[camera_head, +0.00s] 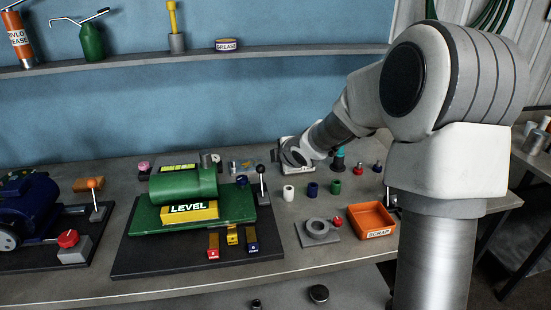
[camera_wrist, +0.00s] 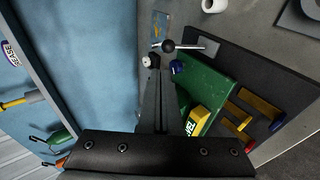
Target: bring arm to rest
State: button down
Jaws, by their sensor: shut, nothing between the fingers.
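My arm reaches in from the right in the head view and extends over the back of the grey workbench (camera_head: 340,262). My gripper (camera_wrist: 157,74) shows in the wrist view with its two dark fingers together and nothing between them. Its end in the head view is small and its fingertips are hard to make out. In the wrist view the fingers point toward a black-knobbed lever (camera_wrist: 168,46) and a green machine (camera_wrist: 210,85). I cannot tell how far above the bench they are.
The green machine (camera_head: 183,184) with a yellow LEVEL block (camera_head: 190,210) stands left of centre. A grey ring block (camera_head: 317,230) and an orange scrap tray (camera_head: 371,221) lie to the right. Small coloured cylinders stand near my arm. A shelf (camera_head: 130,66) runs along the blue wall.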

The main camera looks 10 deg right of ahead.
jog(key=s+d+r+m+g+h, duration=0.1)
jog(key=s+d+r+m+h, duration=0.1)
jog(key=s+r+m, duration=0.45)
jog(key=s+d+r+m+g+h, duration=0.1)
jog(key=s+r+m+h, duration=0.15)
jog(key=s, duration=0.75)
jog(key=s+a+m+g+y, duration=0.2)
jog(key=s+m, duration=0.7)
jog(key=s, duration=1.2)
jog(key=shift+s+a+f+m+g, duration=0.3)
jog(key=shift+a+m+g, duration=0.1)
jog(key=shift+g, duration=0.1)
jog(key=shift+y, duration=0.25)
